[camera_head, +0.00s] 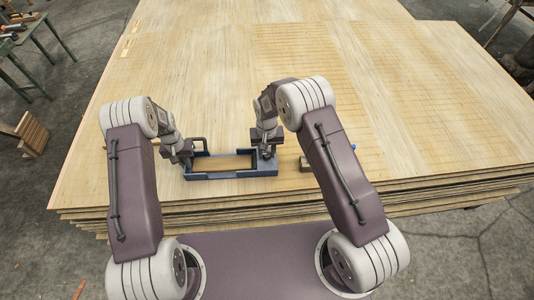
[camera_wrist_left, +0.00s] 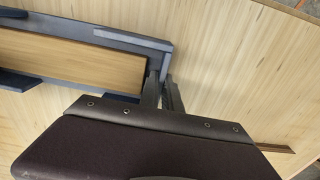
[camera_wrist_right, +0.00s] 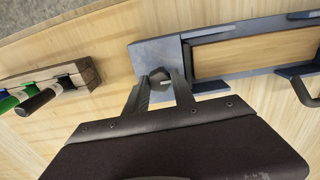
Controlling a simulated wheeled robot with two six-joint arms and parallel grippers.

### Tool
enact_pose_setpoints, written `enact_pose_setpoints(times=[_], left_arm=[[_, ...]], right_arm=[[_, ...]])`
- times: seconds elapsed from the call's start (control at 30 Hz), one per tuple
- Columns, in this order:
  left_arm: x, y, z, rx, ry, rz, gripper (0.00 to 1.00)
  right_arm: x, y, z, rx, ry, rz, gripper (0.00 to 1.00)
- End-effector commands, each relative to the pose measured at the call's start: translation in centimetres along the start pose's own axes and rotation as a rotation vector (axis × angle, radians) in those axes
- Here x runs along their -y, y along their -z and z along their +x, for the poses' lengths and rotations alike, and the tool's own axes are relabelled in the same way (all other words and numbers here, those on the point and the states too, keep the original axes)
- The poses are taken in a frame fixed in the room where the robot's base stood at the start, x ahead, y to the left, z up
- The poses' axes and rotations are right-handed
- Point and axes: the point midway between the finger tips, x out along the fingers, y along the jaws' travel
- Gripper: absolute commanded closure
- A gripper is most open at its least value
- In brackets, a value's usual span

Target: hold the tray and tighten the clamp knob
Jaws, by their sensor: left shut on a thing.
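The tray (camera_head: 232,174), a blue frame around a wooden panel, lies on the veneer stack; it also shows in the left wrist view (camera_wrist_left: 110,38) and right wrist view (camera_wrist_right: 238,30). My left gripper (camera_head: 188,158) is shut on the tray's end wall at the left; its fingers (camera_wrist_left: 163,88) show in its wrist view. The clamp knob (camera_wrist_right: 160,80), dark and faceted, sits on the blue block at the tray's right end. My right gripper (camera_head: 267,153) is over that end, with its open fingers (camera_wrist_right: 160,92) on both sides of the knob. Contact with the knob cannot be told.
A wooden block (camera_wrist_right: 50,85) with green, white and black handled tools stands right of the tray in the head view (camera_head: 306,164). A dark bent handle (camera_wrist_right: 302,92) rises near the tray's left end. The veneer sheets (camera_head: 400,80) beyond are clear.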

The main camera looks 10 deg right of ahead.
Motion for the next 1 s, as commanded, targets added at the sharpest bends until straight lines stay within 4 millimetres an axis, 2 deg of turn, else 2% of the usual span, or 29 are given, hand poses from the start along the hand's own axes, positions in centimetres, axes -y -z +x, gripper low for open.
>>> enact_pose_setpoints(times=[0.17, 0.3, 0.37, 0.63, 0.83, 1.0], left_arm=[[-0.01, 0.07, -0.06, -0.002, 0.0, -0.001, 1.0], [-0.01, 0.07, -0.06, -0.002, 0.0, -0.001, 1.0], [-0.02, 0.07, -0.06, -0.002, 0.0, -0.001, 1.0], [-0.03, 0.07, -0.06, -0.002, 0.0, -0.001, 1.0], [-0.03, 0.07, -0.06, -0.002, 0.0, -0.001, 1.0], [-0.04, 0.07, -0.06, -0.002, 0.0, -0.001, 1.0]], right_arm=[[0.02, 0.0, -0.03, 0.0, 0.0, 0.036, 0.99], [0.02, 0.0, -0.04, 0.0, 0.0, 0.241, 0.99], [0.02, 0.0, -0.04, 0.0, 0.0, 0.289, 0.99], [0.04, 0.0, -0.05, 0.0, 0.001, 0.318, 0.99], [0.04, 0.0, -0.05, 0.0, 0.001, 0.578, 0.99], [0.05, 0.0, -0.06, 0.0, 0.001, 0.604, 0.99]])
